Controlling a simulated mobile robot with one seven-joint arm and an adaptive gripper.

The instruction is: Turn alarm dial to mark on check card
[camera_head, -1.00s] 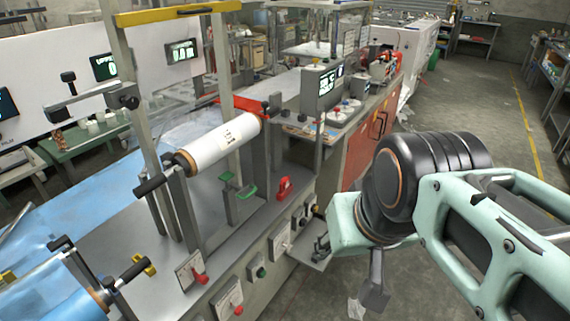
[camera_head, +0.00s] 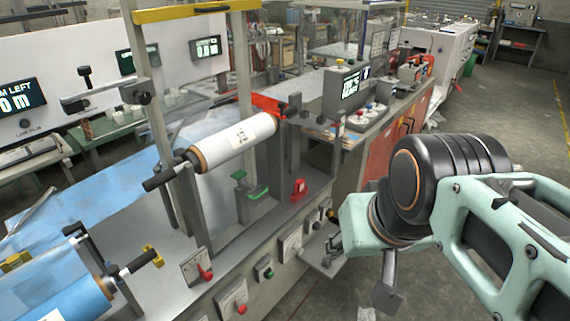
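I cannot single out the alarm dial or the check card. The machine's front panel (camera_head: 250,287) carries white plates with small controls, including a red-handled one (camera_head: 205,272), a second red-handled one (camera_head: 240,306) and a white-faced one (camera_head: 291,244). Their markings are too small to read. My mint and black arm fills the right side, its end close to the panel's far right part. Dark parts (camera_head: 333,244) show at a small grey shelf beside it; I cannot tell whether they are my gripper. My fingers are not clearly seen, nor anything held.
A white film roll (camera_head: 232,144) and a blue roll (camera_head: 72,301) lie on the machine. A control box with a lit display (camera_head: 350,88) and knobs stands farther back. Green and red clamps (camera_head: 299,189) sit on the deck. The floor at right (camera_head: 500,110) is clear.

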